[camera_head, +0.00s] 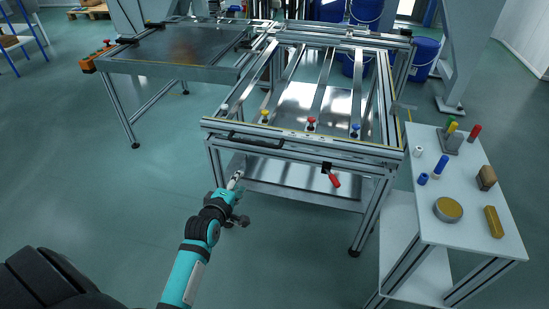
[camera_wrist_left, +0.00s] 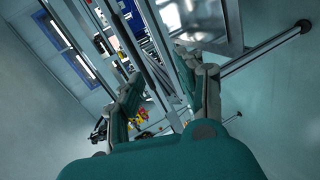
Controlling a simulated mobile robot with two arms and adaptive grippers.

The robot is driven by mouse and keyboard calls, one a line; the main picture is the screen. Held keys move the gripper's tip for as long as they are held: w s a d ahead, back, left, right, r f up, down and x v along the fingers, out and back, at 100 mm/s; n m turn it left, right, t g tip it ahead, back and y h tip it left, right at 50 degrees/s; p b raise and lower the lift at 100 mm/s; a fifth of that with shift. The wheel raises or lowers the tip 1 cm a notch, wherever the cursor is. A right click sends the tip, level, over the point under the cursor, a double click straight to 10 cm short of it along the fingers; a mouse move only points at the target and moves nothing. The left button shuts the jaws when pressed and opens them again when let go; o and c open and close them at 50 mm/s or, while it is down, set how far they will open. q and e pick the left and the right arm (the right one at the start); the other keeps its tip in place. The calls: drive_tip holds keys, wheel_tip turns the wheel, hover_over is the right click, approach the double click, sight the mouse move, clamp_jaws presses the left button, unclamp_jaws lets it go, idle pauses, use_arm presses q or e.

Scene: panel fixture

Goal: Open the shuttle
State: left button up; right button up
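The shuttle is probably the metal frame fixture (camera_head: 305,134) in the middle of the head view. It has a black bar handle (camera_head: 256,145) on its front rail and a red-handled clamp (camera_head: 332,177) hanging at the front right. My left gripper (camera_head: 240,200) is below and in front of the frame's front left leg. In the left wrist view my left gripper (camera_wrist_left: 168,78) has its fingers spread, with nothing between them. Metal rails and legs show beyond the fingers. The gripper appears clear of the handle and clamp. My right gripper is out of view.
A white side table (camera_head: 465,235) at the right holds small coloured pegs, a round tin (camera_head: 448,209) and blocks. Another metal table (camera_head: 180,55) adjoins at the back left. Blue buckets (camera_head: 424,52) stand behind. The floor at left front is clear.

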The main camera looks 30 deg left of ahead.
sight(253, 144)
use_arm(q)
drive_tip(key=shift+n+t+y, duration=0.3)
drive_tip(key=shift+n+t, duration=0.2)
drive_tip(key=shift+n, duration=0.3)
drive_tip(key=shift+w+a+r+b, duration=0.15)
drive_tip(key=shift+w+a+b, duration=0.6)
drive_tip(key=shift+w, duration=2.15)
drive_tip(key=shift+w+a+r+b, duration=0.1)
drive_tip(key=shift+w+a+b, duration=0.6)
drive_tip(key=shift+w, duration=2.15)
drive_tip(key=shift+w+a+r+b, duration=0.15)
drive_tip(key=shift+w+a+b, duration=0.6)
drive_tip(key=shift+w, duration=2.15)
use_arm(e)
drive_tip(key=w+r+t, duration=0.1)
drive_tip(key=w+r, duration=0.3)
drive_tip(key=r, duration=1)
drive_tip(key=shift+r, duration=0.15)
use_arm(q)
clamp_jaws()
